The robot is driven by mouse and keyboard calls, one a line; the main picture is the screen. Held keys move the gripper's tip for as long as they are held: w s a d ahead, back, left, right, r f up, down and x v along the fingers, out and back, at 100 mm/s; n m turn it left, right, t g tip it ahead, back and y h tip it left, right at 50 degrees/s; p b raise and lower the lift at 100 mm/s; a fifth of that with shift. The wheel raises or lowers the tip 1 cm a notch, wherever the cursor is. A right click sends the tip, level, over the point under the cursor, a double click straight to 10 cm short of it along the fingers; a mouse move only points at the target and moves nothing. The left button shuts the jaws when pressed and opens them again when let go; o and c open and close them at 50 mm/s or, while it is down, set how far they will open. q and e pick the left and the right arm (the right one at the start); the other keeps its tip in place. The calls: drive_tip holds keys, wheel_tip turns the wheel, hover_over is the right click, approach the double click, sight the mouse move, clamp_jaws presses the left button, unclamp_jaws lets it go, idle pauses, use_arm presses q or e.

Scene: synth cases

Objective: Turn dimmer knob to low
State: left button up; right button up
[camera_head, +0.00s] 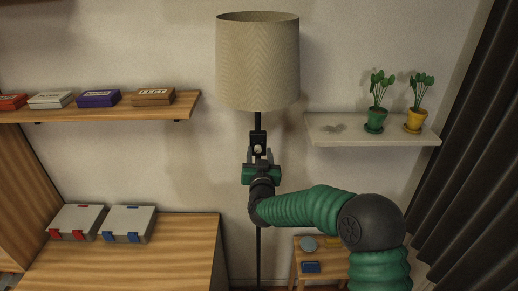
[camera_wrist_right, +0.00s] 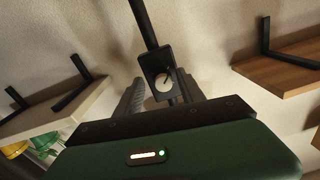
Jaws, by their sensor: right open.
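A floor lamp with a beige patterned shade (camera_head: 258,62) stands against the wall on a thin black pole. A black dimmer box (camera_head: 258,138) is on the pole below the shade. Its small round pale knob (camera_head: 257,149) faces me; it also shows in the right wrist view (camera_wrist_right: 162,84). The knob's exact setting is too small to read. My right gripper (camera_head: 260,157) is open just below the box, and the wrist view shows its fingers on either side of the knob's line. I cannot tell whether they touch it. My left gripper is out of view.
A wooden shelf (camera_head: 110,112) with several small boxes is at left. A pale shelf (camera_head: 375,131) with two potted plants is at right. A wooden cabinet top (camera_head: 130,255) holds two cases. A small table (camera_head: 325,258) stands behind my right arm, and dark curtains (camera_head: 470,140) hang at right.

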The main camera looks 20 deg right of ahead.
drive_tip(key=shift+s+r, duration=0.1)
drive_tip(key=shift+s+a, duration=0.1)
drive_tip(key=shift+w+a, duration=0.25)
drive_tip(key=shift+a, duration=0.05)
drive_tip(key=c, duration=0.7)
drive_tip(key=shift+d, duration=0.15)
clamp_jaws()
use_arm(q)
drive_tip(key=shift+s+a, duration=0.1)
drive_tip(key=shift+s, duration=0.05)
use_arm(e)
drive_tip(key=shift+d, duration=0.1)
